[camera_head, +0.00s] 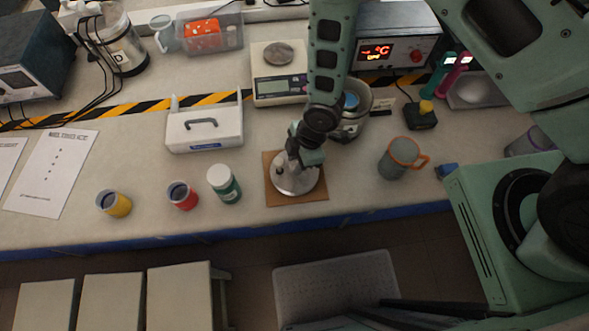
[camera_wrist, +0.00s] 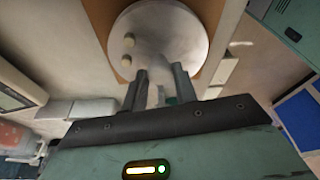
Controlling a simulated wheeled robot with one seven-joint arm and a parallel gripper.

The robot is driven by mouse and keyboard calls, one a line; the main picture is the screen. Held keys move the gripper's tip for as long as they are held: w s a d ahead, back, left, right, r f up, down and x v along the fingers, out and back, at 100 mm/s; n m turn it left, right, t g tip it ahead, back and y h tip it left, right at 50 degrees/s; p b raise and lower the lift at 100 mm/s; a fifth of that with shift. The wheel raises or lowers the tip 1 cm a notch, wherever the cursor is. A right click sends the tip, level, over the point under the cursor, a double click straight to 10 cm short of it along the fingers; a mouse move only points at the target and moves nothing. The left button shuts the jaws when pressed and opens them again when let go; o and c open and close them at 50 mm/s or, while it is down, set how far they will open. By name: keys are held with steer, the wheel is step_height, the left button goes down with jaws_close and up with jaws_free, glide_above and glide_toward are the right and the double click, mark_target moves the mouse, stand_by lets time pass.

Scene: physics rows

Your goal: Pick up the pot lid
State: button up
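The pot lid (camera_head: 303,186) is a round, pale metallic disc lying flat on a brown square board (camera_head: 316,200) near the table's front edge. It also shows in the wrist view (camera_wrist: 172,28), with two small light knob-like shapes on its left part. My gripper (camera_head: 292,161) is over the lid's back part in the head view and hides some of it. In the wrist view its two dark fingers (camera_wrist: 160,72) stand apart with no knob between them. The fingertips overlap the lid's near edge; I cannot tell whether they touch it.
A green-and-white jar (camera_head: 224,185), a red cup (camera_head: 182,196) and a yellow cup (camera_head: 115,204) stand left of the board. A grey mug with an orange rim (camera_head: 398,160) stands right. A pot-like container (camera_head: 354,118) and a scale (camera_head: 279,88) are behind.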

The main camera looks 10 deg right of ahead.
jaws_close()
steer(key=shift+r, duration=0.1)
